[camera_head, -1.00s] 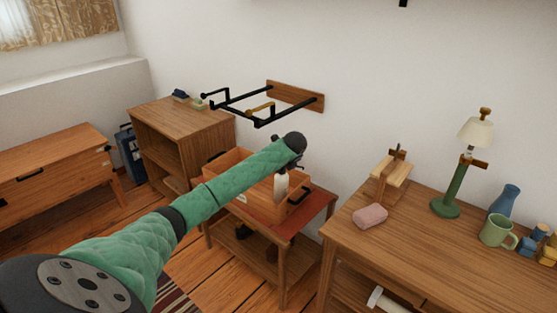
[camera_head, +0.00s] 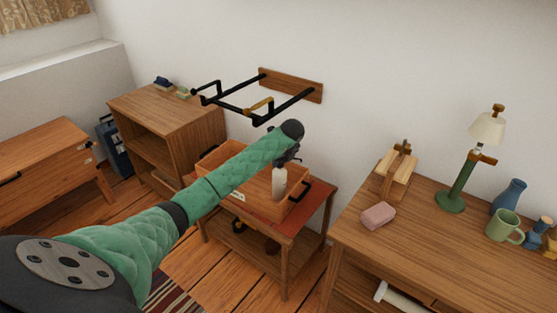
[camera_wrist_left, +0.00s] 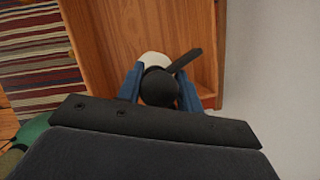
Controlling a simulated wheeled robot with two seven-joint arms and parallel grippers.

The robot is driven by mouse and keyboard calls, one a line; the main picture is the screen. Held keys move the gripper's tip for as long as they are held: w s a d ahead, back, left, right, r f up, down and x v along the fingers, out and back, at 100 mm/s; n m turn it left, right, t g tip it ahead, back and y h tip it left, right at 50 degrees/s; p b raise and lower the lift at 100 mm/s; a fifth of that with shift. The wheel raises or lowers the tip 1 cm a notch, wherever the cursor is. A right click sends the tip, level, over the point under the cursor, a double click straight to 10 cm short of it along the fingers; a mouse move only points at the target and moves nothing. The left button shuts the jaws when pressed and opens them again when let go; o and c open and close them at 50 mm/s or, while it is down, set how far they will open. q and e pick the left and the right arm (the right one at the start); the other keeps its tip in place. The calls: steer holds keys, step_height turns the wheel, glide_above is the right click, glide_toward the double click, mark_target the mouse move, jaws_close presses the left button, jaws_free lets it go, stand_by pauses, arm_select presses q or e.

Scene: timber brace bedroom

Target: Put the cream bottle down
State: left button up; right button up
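The cream bottle (camera_head: 279,182) is a white bottle with a dark pump top. It is upright in the head view, inside or just above the wooden crate (camera_head: 236,183) on the small side table. In the left wrist view, the bottle (camera_wrist_left: 153,61) shows from above, its dark pump (camera_wrist_left: 160,84) between two blue fingers. My left gripper (camera_wrist_left: 160,88) is shut on it. In the head view my left gripper (camera_head: 287,154) is small and dark above the bottle. Whether the bottle's base touches the crate floor is hidden. My right gripper is out of view.
The crate stands on a side table with a red top (camera_head: 309,211). A black wall rack (camera_head: 262,103) hangs above. The desk (camera_head: 420,240) at right holds a pink soap (camera_head: 378,216), a lamp (camera_head: 455,188) and a green mug (camera_head: 503,226).

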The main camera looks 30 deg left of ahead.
arm_select(q)
steer(key=o, duration=0.5)
steer(key=shift+s, duration=0.1)
steer(key=shift+c, duration=0.2)
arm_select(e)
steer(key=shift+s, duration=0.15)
arm_select(q)
steer(key=shift+r, duration=0.25)
steer(key=b+v, duration=0.1)
steer(key=v, duration=0.3)
steer(key=s+d+b, duration=0.2)
steer(key=s+d, duration=0.3)
steer(key=d, duration=0.6)
steer(key=shift+r, duration=0.3)
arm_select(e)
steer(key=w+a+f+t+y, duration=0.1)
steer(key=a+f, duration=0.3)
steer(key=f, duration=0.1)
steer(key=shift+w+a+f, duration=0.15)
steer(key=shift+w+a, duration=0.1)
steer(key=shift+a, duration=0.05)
arm_select(q)
steer(key=shift+d, duration=0.1)
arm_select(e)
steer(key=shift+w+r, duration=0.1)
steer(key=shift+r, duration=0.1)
